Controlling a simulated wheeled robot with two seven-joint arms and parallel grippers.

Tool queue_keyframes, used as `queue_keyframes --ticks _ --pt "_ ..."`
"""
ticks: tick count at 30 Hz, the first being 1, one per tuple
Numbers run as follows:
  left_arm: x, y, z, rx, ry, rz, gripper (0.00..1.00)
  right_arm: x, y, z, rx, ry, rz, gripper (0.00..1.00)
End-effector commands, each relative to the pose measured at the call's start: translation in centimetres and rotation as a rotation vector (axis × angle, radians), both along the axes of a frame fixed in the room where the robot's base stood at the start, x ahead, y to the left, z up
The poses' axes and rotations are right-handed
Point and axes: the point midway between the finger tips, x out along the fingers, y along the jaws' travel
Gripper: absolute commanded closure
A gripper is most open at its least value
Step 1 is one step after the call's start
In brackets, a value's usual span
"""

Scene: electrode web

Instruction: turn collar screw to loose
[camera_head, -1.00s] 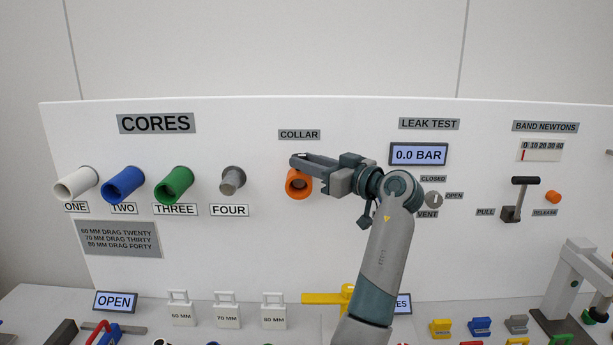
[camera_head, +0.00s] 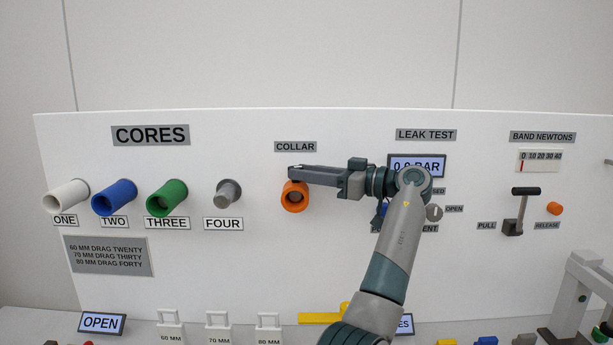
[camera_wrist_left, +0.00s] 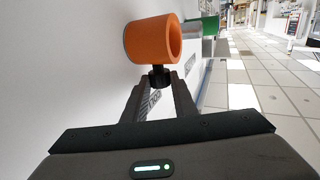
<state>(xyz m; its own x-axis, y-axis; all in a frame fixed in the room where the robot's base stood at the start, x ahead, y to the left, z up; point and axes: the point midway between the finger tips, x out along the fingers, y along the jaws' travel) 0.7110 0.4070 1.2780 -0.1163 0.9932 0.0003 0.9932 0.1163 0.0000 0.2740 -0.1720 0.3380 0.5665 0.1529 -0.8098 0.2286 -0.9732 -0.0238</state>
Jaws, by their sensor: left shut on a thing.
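The orange collar (camera_head: 295,197) sticks out of the white panel under the COLLAR label (camera_head: 295,147). It is a hollow tube, also large in the left wrist view (camera_wrist_left: 150,40). A dark collar screw (camera_wrist_left: 159,76) sits on the collar's side toward my gripper. My left gripper (camera_head: 298,173) reaches in from the right at the collar's upper edge. In the left wrist view its fingertips (camera_wrist_left: 160,84) are shut on the screw. The screw is hidden in the head view. My right gripper is not in view.
Left of the collar are the grey core four (camera_head: 229,192), green core three (camera_head: 167,196), blue core two and white core one. My arm partly covers the LEAK TEST display (camera_head: 432,163) and VENT label. A pull lever (camera_head: 520,208) stands further right.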

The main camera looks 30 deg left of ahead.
Motion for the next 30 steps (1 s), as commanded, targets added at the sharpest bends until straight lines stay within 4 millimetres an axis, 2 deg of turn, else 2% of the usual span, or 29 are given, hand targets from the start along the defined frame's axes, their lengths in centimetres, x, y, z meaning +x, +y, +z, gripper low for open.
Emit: queue_keyframes --ticks 6,7,8,23,30 --pt "0.00 0.05 0.14 0.002 -0.001 -0.001 0.97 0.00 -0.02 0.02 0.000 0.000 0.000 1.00" --pt "0.00 0.05 0.14 0.002 -0.001 -0.001 0.68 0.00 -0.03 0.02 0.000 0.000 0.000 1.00" --pt "0.00 0.05 0.14 0.002 -0.001 -0.001 0.67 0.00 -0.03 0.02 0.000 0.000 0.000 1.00" --pt "0.01 0.05 0.10 0.001 -0.001 -0.004 0.67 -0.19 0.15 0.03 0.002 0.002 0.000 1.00" --pt "-0.09 0.03 0.14 0.000 0.000 -0.036 0.67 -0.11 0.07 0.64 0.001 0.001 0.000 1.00"
